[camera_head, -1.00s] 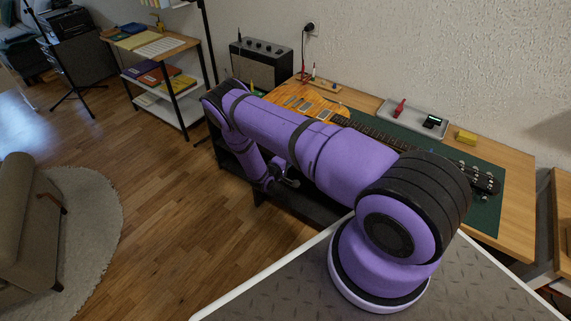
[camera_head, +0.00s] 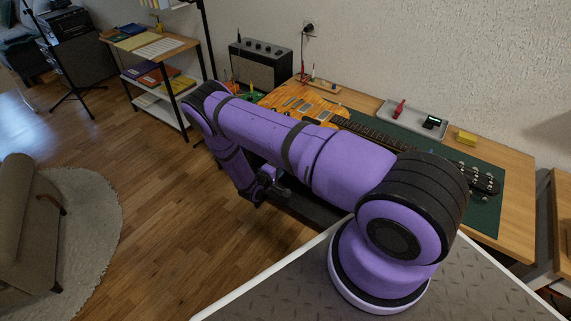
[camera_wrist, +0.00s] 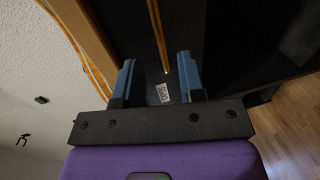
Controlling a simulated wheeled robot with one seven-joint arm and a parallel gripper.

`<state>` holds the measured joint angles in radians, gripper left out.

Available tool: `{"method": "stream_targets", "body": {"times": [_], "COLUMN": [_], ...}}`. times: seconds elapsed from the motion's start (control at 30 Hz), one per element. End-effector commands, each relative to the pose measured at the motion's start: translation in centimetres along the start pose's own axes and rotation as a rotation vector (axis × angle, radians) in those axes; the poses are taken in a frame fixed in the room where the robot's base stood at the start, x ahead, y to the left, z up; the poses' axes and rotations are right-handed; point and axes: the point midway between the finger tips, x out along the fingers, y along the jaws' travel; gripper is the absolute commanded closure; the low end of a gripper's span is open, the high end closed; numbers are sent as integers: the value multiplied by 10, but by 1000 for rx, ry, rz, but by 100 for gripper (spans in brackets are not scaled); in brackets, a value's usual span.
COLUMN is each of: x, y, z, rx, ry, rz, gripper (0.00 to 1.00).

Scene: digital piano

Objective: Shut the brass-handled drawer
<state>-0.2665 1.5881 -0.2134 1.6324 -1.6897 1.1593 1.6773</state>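My gripper (camera_wrist: 160,75) is open, with its two blue fingers apart. In the wrist view a thin brass bar (camera_wrist: 157,35), which looks like the drawer's handle, runs down over a dark surface, its lower end near the gap between the fingertips. I see nothing clamped between them. In the head view my gripper (camera_head: 266,187) hangs low at the bench's front, partly hidden by my arm. A dark drawer-like part (camera_head: 310,208) juts out below the bench top there. My arm hides much of it, so I cannot tell how far it stands out.
A black amplifier (camera_head: 262,66) and a shelf (camera_head: 160,47) stand behind.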

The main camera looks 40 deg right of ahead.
Motion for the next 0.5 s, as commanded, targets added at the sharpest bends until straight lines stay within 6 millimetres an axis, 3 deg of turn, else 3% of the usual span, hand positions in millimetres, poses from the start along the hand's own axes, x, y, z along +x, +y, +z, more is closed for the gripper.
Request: {"method": "stream_targets", "body": {"times": [0.2, 0.5], "x": [-31, -42], "y": [0, 0], "z": [0, 0], "rx": [0, 0], "ry": [0, -1], "rz": [0, 0], "gripper": [63, 63]}}
